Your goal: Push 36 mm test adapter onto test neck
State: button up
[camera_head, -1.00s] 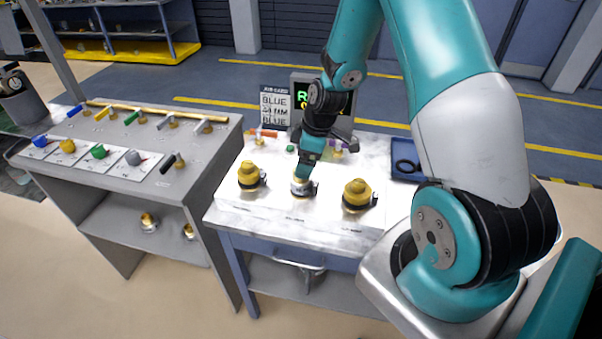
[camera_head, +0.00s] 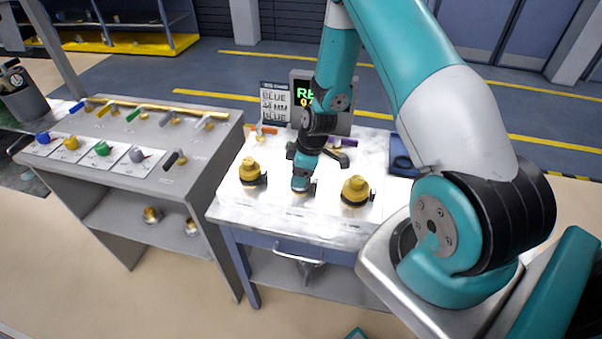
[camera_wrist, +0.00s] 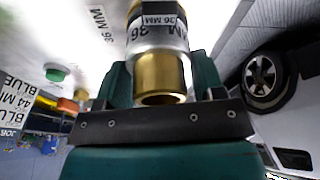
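In the wrist view a silver and brass adapter (camera_wrist: 160,75) with a "36 MM" label stands between my gripper's teal fingers. Its brass end points toward the camera. In the head view my gripper (camera_head: 301,188) points down at the middle place in the row on the white table and mostly covers what is there. The fingers lie close along both sides of the adapter; whether they press on it is not clear. A surface beside it carries a printed "36 MM". I cannot make out the test neck.
Yellow-brass fittings stand left (camera_head: 250,171) and right (camera_head: 355,190) of my gripper. A job card (camera_head: 275,103) and a screen (camera_head: 303,92) stand behind. A blue tray (camera_head: 402,163) is at the right. A grey bench (camera_head: 130,150) with coloured handles stands at the left.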

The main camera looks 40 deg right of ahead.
jog(key=c, duration=0.6)
jog(key=shift+o, duration=0.2)
jog(key=shift+r, duration=0.1)
notch_tip(320, 180, up, 19)
jog(key=b, duration=0.3)
notch_tip(320, 180, down, 9)
jog(key=n+p, duration=0.3)
jog(key=n+g+p, duration=0.1)
jog(key=n+p, duration=0.1)
jog(key=p, duration=0.1)
jog(key=shift+s+a+n+y+p, duration=0.1)
jog(key=shift+n+y+p, duration=0.25)
jog(key=shift+n+y, duration=0.05)
jog(key=shift+f, duration=0.55)
